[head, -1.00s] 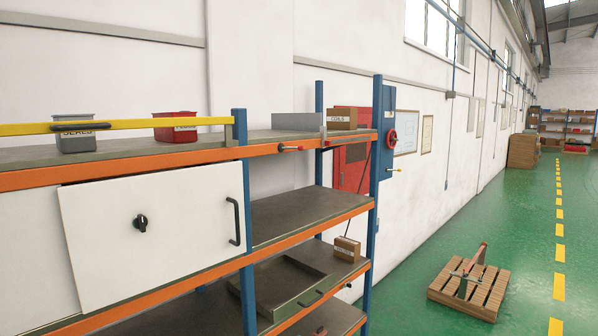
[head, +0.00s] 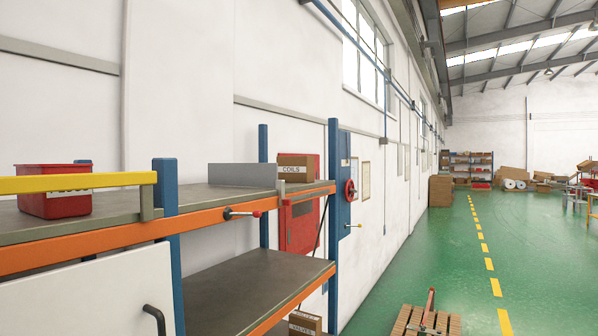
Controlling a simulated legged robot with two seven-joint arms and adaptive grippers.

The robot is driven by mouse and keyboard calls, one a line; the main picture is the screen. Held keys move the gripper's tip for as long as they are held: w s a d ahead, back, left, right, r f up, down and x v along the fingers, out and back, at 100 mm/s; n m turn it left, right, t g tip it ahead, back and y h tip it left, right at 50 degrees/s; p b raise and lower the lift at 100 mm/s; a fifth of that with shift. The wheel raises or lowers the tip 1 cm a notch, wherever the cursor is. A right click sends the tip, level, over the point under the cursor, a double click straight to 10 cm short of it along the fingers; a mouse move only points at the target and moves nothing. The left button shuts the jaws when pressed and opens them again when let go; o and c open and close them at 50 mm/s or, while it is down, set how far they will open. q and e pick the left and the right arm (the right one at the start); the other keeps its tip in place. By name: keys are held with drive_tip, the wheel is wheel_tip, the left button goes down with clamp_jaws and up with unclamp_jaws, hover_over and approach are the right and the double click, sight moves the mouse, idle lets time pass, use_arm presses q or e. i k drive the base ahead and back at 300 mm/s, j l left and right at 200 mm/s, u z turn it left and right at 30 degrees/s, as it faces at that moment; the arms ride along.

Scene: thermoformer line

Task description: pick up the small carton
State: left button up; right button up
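Neither of my grippers shows, and nothing is seen touching either carton.
A yellow bar (head: 75,184) runs along the top shelf's front left, before a red bin (head: 50,206). A red-tipped lever (head: 240,213) juts from the front beam. A white door (head: 90,300) covers the lower left. A pallet (head: 412,320) stands on open green floor.

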sight(292, 169)
drive_tip(key=u, duration=0.3)
drive_tip(key=i+l+u, duration=0.4)
drive_tip(key=l+u, duration=0.15)
drive_tip(key=i+l+u, duration=0.15)
drive_tip(key=l+u, duration=0.15)
